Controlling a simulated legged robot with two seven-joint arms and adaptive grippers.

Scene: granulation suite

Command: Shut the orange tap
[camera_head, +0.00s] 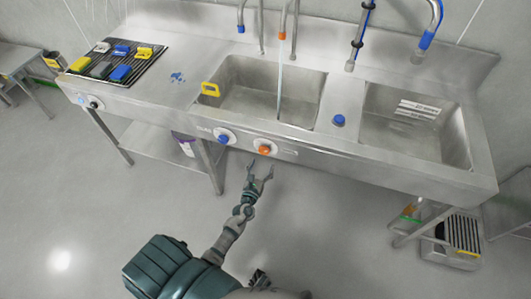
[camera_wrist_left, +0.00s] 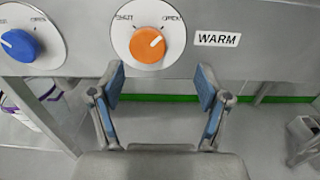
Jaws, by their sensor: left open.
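The orange tap knob (camera_head: 264,150) sits on a round white dial on the front panel of the steel sink. In the left wrist view the orange knob (camera_wrist_left: 147,48) has a white pointer mark aimed up and right, towards the OPEN label; SHUT is at upper left. A WARM label is to its right. The orange-marked spout (camera_head: 282,36) above the left basin has a thin water stream below it. My left gripper (camera_head: 262,172) is open and empty, just below and in front of the knob, apart from it. My right gripper is not clearly visible.
A blue knob (camera_head: 223,138) on a similar dial is left of the orange one. A ribbed mat (camera_head: 76,66) holds several sponges on the left counter. The floor in front is mostly clear.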

